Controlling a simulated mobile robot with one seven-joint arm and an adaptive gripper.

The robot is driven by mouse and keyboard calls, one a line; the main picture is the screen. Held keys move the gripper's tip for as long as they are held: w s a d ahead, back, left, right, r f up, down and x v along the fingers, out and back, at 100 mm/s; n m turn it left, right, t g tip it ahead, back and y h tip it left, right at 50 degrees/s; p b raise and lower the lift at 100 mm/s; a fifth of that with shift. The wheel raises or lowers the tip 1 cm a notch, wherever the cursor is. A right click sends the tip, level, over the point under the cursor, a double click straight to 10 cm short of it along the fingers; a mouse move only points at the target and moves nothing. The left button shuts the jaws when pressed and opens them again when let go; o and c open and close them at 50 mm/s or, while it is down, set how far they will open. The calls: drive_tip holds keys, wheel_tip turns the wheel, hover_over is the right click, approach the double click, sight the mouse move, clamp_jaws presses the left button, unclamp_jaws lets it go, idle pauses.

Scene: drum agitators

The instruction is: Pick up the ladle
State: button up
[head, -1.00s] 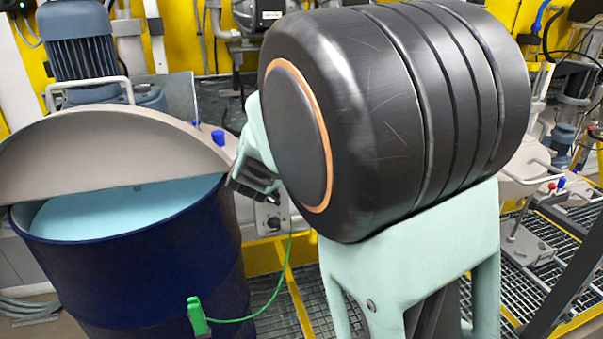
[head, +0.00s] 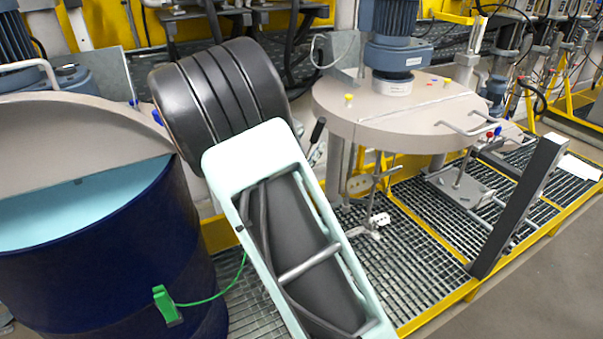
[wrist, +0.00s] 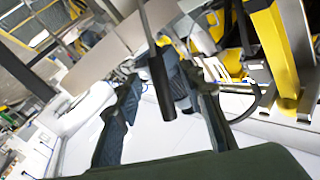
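The ladle seems to be the thin piece with a black handle (head: 318,131), tilted, just right of my arm in the head view; its lower part is hidden or hard to make out. In the wrist view a dark handle (wrist: 159,86) on a thin shaft stands between the two fingers of my gripper (wrist: 162,84). The fingers are apart, with a gap visible on the left of the handle; contact on the right cannot be told. My gripper is hidden behind my arm in the head view.
A dark blue drum (head: 100,270) with a half-open grey lid (head: 75,150) and a green clamp (head: 167,305) stands at left. A round grey agitator lid (head: 410,115) with a motor stands right of my arm. Metal grating (head: 430,230) and a dark post (head: 518,205) lie further right.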

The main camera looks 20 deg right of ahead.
sight(313, 139)
drive_tip(key=x, duration=0.4)
drive_tip(key=shift+d+f+p, duration=0.1)
drive_tip(key=shift+d+p, duration=0.15)
drive_tip(key=shift+p, duration=0.15)
drive_tip(key=shift+c, duration=0.4)
clamp_jaws()
